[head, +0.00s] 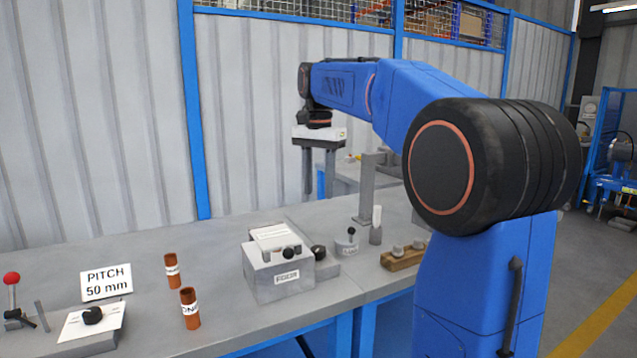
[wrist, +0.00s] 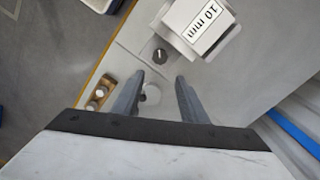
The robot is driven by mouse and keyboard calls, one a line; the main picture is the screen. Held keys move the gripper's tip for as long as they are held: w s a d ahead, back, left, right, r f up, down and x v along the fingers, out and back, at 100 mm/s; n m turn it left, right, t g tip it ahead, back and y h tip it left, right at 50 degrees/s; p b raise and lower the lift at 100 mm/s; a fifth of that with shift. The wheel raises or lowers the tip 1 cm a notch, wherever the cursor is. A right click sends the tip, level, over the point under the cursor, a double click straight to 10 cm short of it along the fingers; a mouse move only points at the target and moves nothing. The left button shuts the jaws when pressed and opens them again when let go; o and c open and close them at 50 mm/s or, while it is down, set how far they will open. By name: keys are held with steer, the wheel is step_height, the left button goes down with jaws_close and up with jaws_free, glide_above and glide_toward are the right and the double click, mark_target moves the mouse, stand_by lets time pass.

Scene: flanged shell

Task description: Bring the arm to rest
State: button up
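My gripper (head: 320,172) hangs from the blue arm above the workbench in the head view, fingers pointing down. In the wrist view my gripper (wrist: 159,98) has its two fingers apart, with a clear gap and nothing held between them. The workbench (head: 225,340) runs below it, and the fingertips are well above its top. A round grey piece (wrist: 151,94) lies on the bench and shows between the fingers from above.
Two brown tubes (head: 190,309), a "PITCH 50 mm" sign (head: 106,284), a labelled grey block (head: 279,276), a red-knobbed lever (head: 12,279) and a wooden block (head: 403,258) stand on the bench. A corrugated wall (head: 270,120) stands behind.

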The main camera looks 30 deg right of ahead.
steer(key=shift+r, duration=0.35)
steer(key=shift+s, duration=0.1)
